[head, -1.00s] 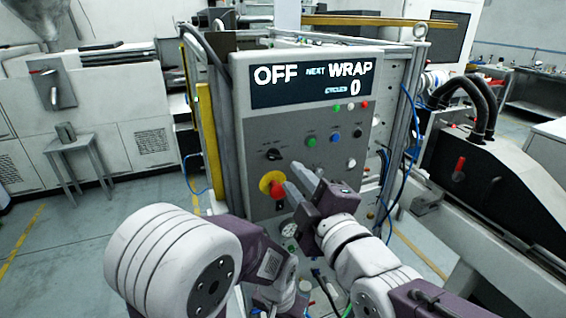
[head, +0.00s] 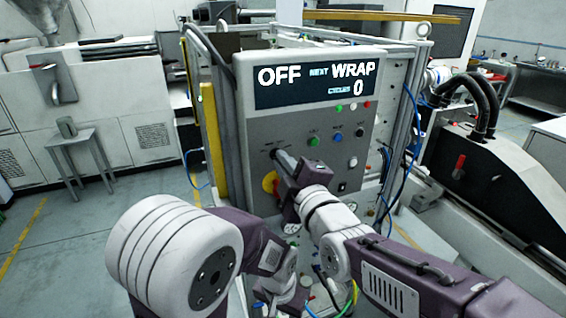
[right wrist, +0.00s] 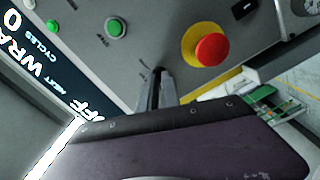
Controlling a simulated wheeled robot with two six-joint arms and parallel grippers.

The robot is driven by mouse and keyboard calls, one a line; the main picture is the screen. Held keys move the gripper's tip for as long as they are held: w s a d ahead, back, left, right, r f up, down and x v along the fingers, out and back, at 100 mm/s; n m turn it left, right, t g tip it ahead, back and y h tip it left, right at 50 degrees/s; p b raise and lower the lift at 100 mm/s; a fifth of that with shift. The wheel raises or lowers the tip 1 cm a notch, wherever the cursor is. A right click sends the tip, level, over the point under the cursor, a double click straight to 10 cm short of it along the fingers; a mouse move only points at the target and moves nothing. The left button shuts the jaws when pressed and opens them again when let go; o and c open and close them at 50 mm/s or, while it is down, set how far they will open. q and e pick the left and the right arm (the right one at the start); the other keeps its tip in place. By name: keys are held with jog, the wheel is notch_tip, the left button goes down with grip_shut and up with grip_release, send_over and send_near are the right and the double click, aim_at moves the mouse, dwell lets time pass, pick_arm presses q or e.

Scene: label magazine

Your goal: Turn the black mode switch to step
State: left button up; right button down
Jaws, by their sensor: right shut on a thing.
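The black mode switch (head: 273,153) is on the grey control panel (head: 255,135), left of the row of buttons; my right gripper covers most of it in the head view. My right gripper (head: 283,160) reaches the panel from the lower right, its fingertips at the switch. In the right wrist view its fingers (right wrist: 156,90) are close together and shut on the switch, whose angle I cannot read. The display (head: 313,83) reads OFF, NEXT WRAP and CYCLES 0. My left arm is at the lower left; its fingers are not visible.
A red emergency stop on a yellow disc (right wrist: 210,50) sits just below the switch, close to my right gripper. A green button (head: 314,141), a blue button (head: 338,138) and others lie to the right. A small grey stool (head: 78,150) stands farther left.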

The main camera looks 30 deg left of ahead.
jog(key=shift+f, duration=0.1)
jog(key=m+b, duration=0.2)
jog(key=m, duration=0.1)
jog(key=shift+f+m+b, duration=0.15)
jog(key=shift+m+b, duration=0.15)
jog(key=shift+b, duration=0.05)
jog(key=m+b, duration=0.3)
jog(key=m, duration=0.2)
jog(key=m+b, duration=0.2)
jog(key=m, duration=0.3)
jog(key=shift+m+b, duration=0.8)
jog(key=shift+m, duration=1.3)
jog(key=c, duration=1.6)
grip_release()
jog(key=shift+o, duration=0.2)
